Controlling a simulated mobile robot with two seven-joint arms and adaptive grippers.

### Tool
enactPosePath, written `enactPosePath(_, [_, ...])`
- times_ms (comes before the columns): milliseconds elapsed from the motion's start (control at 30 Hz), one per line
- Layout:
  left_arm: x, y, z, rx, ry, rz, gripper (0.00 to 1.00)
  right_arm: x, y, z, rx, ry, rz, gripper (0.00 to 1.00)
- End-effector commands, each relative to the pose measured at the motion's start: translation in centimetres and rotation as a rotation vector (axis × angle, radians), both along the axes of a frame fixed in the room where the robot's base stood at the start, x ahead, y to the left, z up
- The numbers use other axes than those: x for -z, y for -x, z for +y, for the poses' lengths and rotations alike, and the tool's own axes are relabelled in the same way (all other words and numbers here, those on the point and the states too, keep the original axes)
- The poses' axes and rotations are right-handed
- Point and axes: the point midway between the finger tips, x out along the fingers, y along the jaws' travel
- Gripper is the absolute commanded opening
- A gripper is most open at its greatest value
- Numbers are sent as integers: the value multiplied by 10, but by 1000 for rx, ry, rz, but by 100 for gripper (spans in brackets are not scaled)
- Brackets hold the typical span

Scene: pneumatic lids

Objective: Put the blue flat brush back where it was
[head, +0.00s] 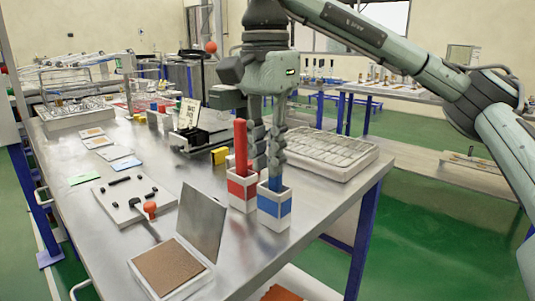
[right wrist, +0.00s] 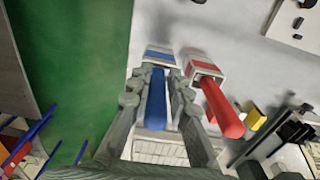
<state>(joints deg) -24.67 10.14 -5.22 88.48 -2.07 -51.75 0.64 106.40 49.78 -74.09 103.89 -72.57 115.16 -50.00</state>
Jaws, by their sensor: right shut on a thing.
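The blue flat brush (right wrist: 156,100) is held by its handle between the fingers of my right gripper (head: 268,170). In the head view only a short piece of blue handle (head: 276,184) shows below the fingers. It appears to run upright into the white holder with a blue band (head: 274,207). The bristle end is hidden. The same holder shows beyond the handle in the right wrist view (right wrist: 158,57). My left gripper is not in view.
A red-handled brush (head: 240,142) stands in a red-banded holder (head: 243,190), close beside the blue one. A tilted-lid box (head: 186,262) stands to the front left. A compartmented tray (head: 335,152) lies behind to the right. The table edge is near on the right.

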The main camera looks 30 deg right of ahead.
Motion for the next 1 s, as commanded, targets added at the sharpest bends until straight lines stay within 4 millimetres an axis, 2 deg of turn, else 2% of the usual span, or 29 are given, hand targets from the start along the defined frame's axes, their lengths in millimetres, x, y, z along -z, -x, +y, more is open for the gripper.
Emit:
enactPosePath(267, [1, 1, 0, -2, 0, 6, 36, 2, 0, 0, 0, 0, 1, 0])
enactPosePath(300, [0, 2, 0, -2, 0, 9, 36, 1, 0, 0, 0, 0, 1, 23])
enactPosePath(433, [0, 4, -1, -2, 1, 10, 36, 1, 0, 0, 0, 0, 1, 39])
enactPosePath(800, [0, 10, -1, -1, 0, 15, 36, -2, 0, 0, 0, 0, 0, 39])
enactPosePath(867, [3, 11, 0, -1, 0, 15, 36, -7, -1, 0, 1, 2, -2, 39])
enactPosePath(1000, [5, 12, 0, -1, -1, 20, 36, -29, 0, 0, 2, 0, -6, 39])
